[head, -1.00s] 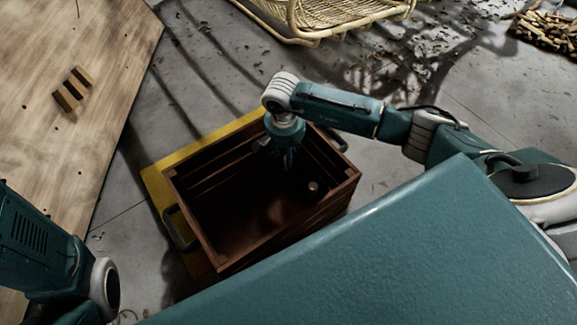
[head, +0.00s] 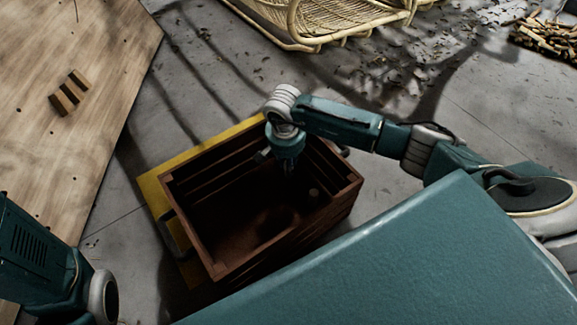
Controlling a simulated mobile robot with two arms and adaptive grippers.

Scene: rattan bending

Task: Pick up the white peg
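A small round peg (head: 313,192) stands or lies in the dark inside of the wooden crate (head: 222,268), near its right wall. It looks dull brownish grey in the shadow, so its white colour is hard to confirm. My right gripper (head: 289,170) points down into the crate, to the upper left of the peg and apart from it in the picture. Its fingers are dark and small, so I cannot tell whether they are open. My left arm shows at the lower left edge, but its gripper is outside the view.
The crate stands on a yellow base (head: 152,190) with a dark handle at its side. A wooden board (head: 75,150) with holes carries small wooden blocks (head: 69,93). A rattan frame (head: 330,22) and a pile of short sticks (head: 548,36) lie on the grey floor behind.

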